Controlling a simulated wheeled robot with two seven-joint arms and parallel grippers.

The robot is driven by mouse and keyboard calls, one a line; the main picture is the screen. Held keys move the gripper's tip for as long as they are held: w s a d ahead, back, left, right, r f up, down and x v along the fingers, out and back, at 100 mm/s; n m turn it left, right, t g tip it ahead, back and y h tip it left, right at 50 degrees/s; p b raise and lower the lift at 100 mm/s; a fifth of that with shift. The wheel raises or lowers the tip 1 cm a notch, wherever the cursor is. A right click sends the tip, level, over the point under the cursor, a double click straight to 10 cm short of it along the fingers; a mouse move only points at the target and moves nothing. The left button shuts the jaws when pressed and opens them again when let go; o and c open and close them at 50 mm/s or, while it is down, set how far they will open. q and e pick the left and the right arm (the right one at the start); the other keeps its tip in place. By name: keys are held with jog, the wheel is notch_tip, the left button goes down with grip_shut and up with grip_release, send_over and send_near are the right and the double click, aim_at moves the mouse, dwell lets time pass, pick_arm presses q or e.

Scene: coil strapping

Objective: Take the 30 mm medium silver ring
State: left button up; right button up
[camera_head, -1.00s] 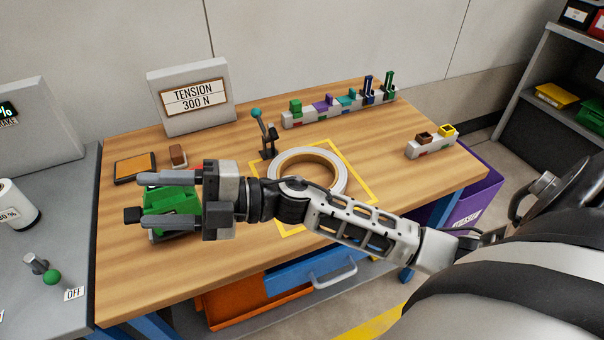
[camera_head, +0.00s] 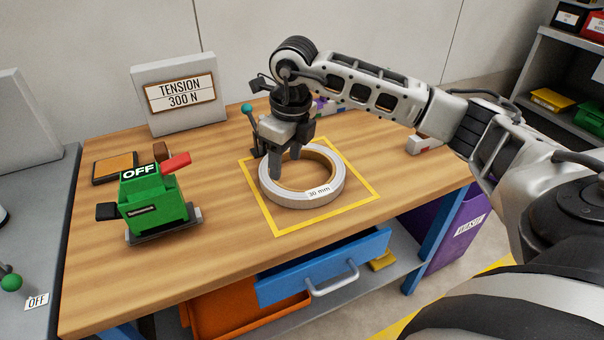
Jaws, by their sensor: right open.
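The silver ring (camera_head: 322,197) lies flat inside the yellow square outline on the wooden table. It has a white "30 mm" label on its front side and a tan inner wall. My right gripper (camera_head: 285,165) points down over the ring's left part, its jaws open. One finger shows in front of the ring's left rim; I cannot tell whether the fingers straddle the wall or touch it. Part of the ring's back left is hidden by the gripper. My left gripper is not in view.
A green device (camera_head: 152,202) marked OFF, with a red lever, stands on the left of the table. A small lever with a teal knob (camera_head: 247,108) is just behind the gripper. A "TENSION 300 N" sign (camera_head: 180,93) stands at the back. A blue drawer (camera_head: 290,275) sticks out in front below.

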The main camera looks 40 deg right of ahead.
aim_at(281, 189)
jog(key=f, duration=0.6)
jog(key=w+f, duration=0.1)
jog(key=f, duration=0.2)
jog(key=shift+a, duration=0.3)
jog(key=c, duration=1.1)
jog(key=shift+w+r, duration=0.1)
grip_shut()
jog(key=shift+r, duration=0.15)
